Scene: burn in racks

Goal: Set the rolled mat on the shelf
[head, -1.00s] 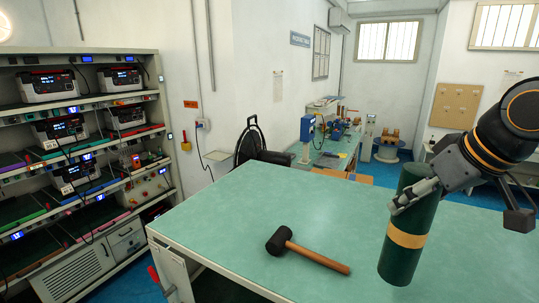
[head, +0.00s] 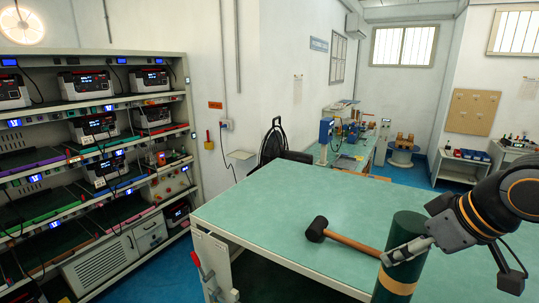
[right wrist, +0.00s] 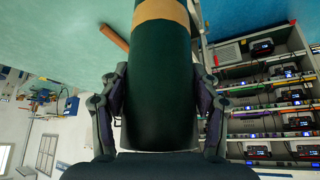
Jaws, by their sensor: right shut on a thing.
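The rolled mat (head: 405,240) is dark green with a tan band and is held roughly upright in front of the green table, at the lower right of the head view. My right gripper (head: 405,252) is shut on it. In the right wrist view the rolled mat (right wrist: 157,85) sits between both fingers of my right gripper (right wrist: 158,100). The mat's lower end is cut off in the head view. The shelf rack (head: 185,90) stands at the left with several levels; it also shows at the right of the wrist view (right wrist: 225,125). My left gripper is not in view.
A black-headed mallet (head: 345,238) with a wooden handle lies on the green table (head: 270,210). The rack holds several electronic units (head: 85,84) with cables and coloured mats. Blue floor (head: 160,280) is clear between rack and table.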

